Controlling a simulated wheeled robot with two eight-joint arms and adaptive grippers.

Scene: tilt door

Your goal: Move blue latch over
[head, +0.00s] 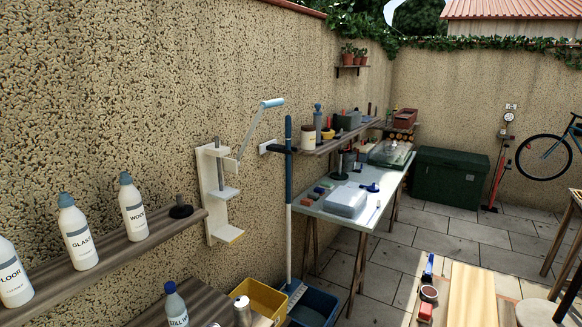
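Neither of my grippers shows in the head view. I cannot single out a thing that is clearly the blue latch. A light-blue grip (271,103) sits at the top of a raised, tilted lever on a white wall-mounted bracket (211,195), left of centre. A small blue object (428,266) is at the left edge of the wooden workbench (473,293) at lower right; its details are too small to tell. A dark blue item (370,187) lies on the grey table (335,213). No tilt door can be made out.
A wooden shelf (120,250) with several white bottles runs along the left wall. A green chest (447,177) stands at the back. Paved floor (400,245) is clear between table and workbench.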

